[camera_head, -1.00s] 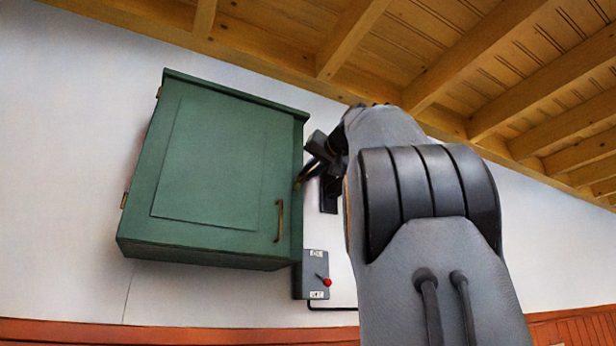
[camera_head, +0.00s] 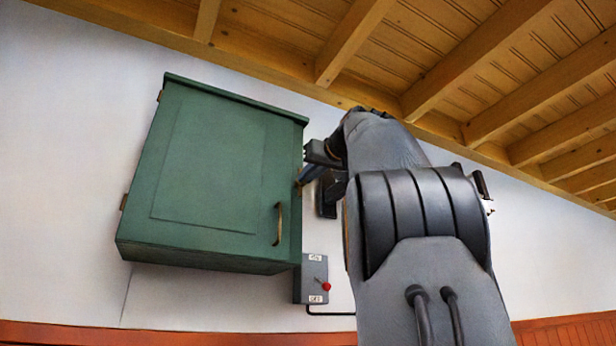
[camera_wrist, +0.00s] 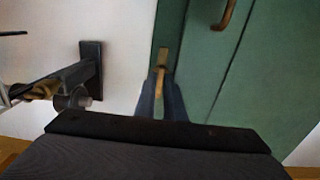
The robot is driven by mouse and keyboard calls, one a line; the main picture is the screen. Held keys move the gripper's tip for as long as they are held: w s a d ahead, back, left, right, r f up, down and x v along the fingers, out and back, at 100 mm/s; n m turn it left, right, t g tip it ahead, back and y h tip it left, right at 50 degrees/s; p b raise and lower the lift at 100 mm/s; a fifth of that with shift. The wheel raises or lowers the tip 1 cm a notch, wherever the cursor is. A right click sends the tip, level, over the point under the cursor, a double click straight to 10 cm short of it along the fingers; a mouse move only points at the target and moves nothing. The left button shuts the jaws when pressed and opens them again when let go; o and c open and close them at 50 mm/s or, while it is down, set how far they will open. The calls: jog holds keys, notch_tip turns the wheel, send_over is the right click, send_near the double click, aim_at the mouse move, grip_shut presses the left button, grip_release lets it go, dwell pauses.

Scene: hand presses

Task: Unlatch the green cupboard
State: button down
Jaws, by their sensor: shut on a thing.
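The green cupboard (camera_head: 205,165) hangs on the white wall at the left in the head view, with its door shut. It also fills the right of the wrist view (camera_wrist: 215,65). A small brass latch (camera_wrist: 161,75) sits on the cupboard's side near the door edge. My gripper (camera_wrist: 160,95) is shut on the latch, one finger on each side of it. In the head view my gripper (camera_head: 304,178) reaches the cupboard's right side, and my arm partly hides it. A brass door handle (camera_head: 279,223) is on the lower right of the door.
A grey switch box (camera_head: 312,278) with a red knob is on the wall just below and right of the cupboard. A dark wall bracket (camera_wrist: 91,70) stands close beside my gripper. Wooden beams (camera_head: 350,45) run overhead.

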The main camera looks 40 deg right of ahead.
jog(key=c, duration=1.8)
grip_release()
jog(key=shift+c, duration=0.2)
jog(key=shift+s, duration=0.1)
jog(key=b+v, duration=0.2)
jog(key=v, duration=0.5)
jog(key=shift+s+b, duration=0.3)
jog(key=shift+s, duration=0.05)
jog(key=shift+a, duration=0.1)
